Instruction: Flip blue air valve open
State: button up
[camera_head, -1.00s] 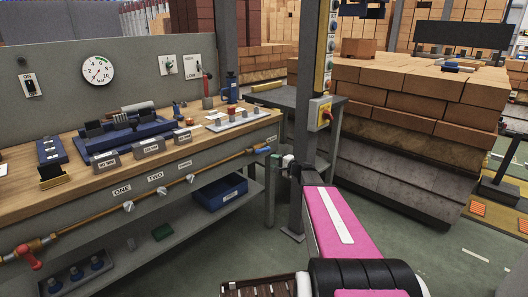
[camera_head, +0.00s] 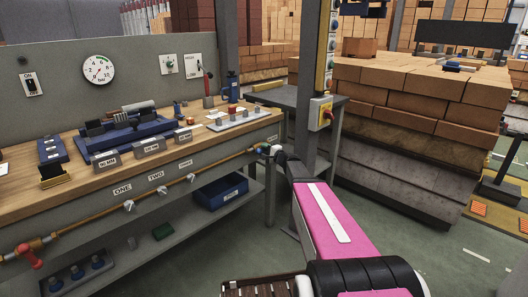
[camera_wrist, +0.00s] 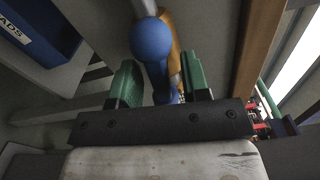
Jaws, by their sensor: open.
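The blue air valve handle (camera_wrist: 152,42), with a rounded end, lies between the two green fingers of my gripper (camera_wrist: 162,82) in the wrist view. My gripper is open around the handle, with a finger on each side. I cannot tell whether either finger touches it. The handle joins the brass pipe behind it.
A red valve (camera_head: 28,256) sits at the pipe's left end. Above the wooden bench is a round pressure gauge (camera_head: 99,69). A blue bin (camera_head: 220,192) stands on the lower shelf. A dark post (camera_head: 309,150) with a yellow switch box rises close beside my arm.

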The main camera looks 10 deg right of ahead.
jog(key=shift+w+a, duration=0.15)
jog(key=shift+w, duration=0.05)
grip_shut()
jog(key=shift+n, duration=0.9)
grip_release()
jog(key=shift+s, duration=0.15)
jog(key=v, duration=1)
jog(key=shift+s+d, duration=0.2)
